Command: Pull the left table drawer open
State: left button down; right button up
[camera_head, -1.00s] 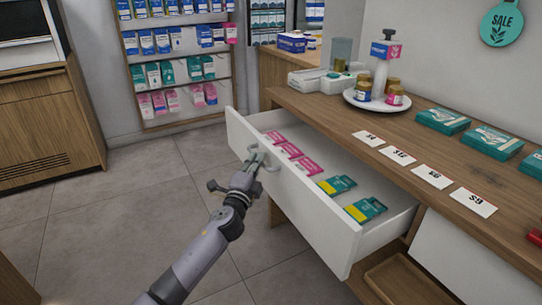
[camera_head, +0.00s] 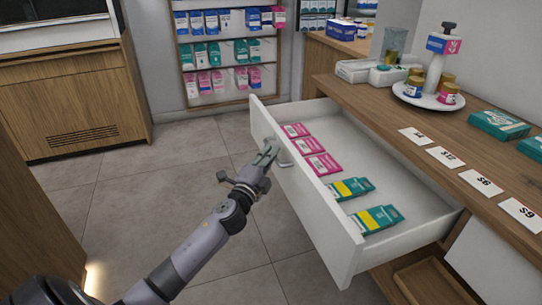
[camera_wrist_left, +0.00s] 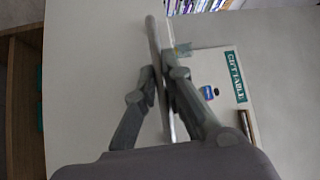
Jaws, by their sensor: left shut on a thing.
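The left table drawer (camera_head: 300,205) is white and stands pulled well out from the wooden table (camera_head: 425,135). Pink boxes (camera_head: 311,148) and green-and-yellow boxes (camera_head: 363,203) lie inside it. My left gripper (camera_head: 268,156) is at the grey handle (camera_head: 284,154) on the drawer's outer face, shut on it. In the left wrist view, the gripper fingers (camera_wrist_left: 164,82) close around the long handle bar (camera_wrist_left: 157,45). My right gripper is out of view.
Price cards (camera_head: 481,182) and a round white tray (camera_head: 415,95) with jars and a pump bottle sit on the tabletop. A wooden cabinet (camera_head: 75,100) stands at the left. Tiled floor (camera_head: 150,205) lies open between the cabinet and drawer.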

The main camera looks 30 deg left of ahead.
pick_arm(q)
jog(key=c, duration=2)
grip_release()
jog(key=shift+f, duration=0.1)
jog(key=shift+o, duration=0.2)
jog(key=s+d+f, duration=0.1)
jog(key=s, duration=1.1)
jog(key=shift+d+f, duration=0.25)
jog(key=shift+d, duration=0.05)
jog(key=shift+w, duration=0.1)
